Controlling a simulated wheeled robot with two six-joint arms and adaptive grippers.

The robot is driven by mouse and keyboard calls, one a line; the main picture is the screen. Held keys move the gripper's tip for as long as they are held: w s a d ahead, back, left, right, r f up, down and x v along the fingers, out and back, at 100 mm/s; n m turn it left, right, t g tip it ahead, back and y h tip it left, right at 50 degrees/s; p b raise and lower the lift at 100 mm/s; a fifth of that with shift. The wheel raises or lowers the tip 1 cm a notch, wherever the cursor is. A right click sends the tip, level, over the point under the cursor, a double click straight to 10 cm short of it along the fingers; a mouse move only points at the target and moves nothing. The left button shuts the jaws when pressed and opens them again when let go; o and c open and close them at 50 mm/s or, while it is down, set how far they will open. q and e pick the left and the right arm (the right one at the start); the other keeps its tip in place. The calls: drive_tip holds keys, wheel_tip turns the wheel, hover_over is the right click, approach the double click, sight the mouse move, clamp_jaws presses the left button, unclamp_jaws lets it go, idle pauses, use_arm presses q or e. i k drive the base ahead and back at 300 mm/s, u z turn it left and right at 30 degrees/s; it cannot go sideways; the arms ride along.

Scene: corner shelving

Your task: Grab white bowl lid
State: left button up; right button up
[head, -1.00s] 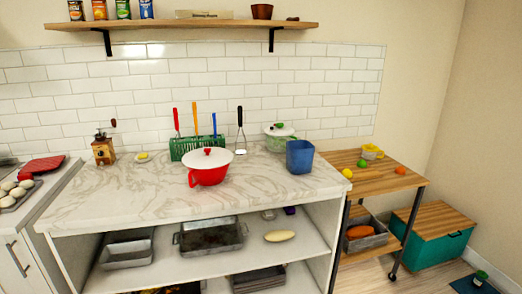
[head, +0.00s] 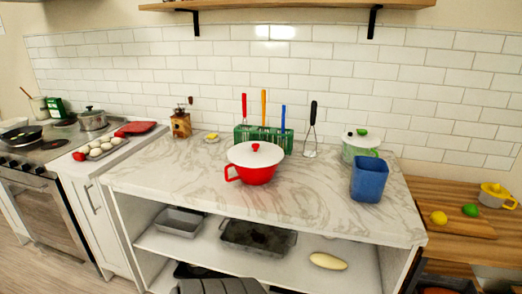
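A white lid (head: 268,155) with a red knob sits on a red bowl (head: 258,175) in the head view. The bowl stands upright on the marble counter (head: 190,205), near its middle, with its handle on the left. The lid covers the bowl's top, so the inside is hidden.
A green rack (head: 243,134) with several utensils stands behind the bowl. A blue container (head: 369,180) and a green pot (head: 360,149) with a pale lid stand to the right. The counter's front left is clear. A wooden shelf (head: 290,5) overhangs the back.

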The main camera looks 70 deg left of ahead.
sight(250, 154)
drive_tip(key=u, duration=0.65)
drive_tip(key=i, duration=0.75)
drive_tip(key=u, duration=0.8)
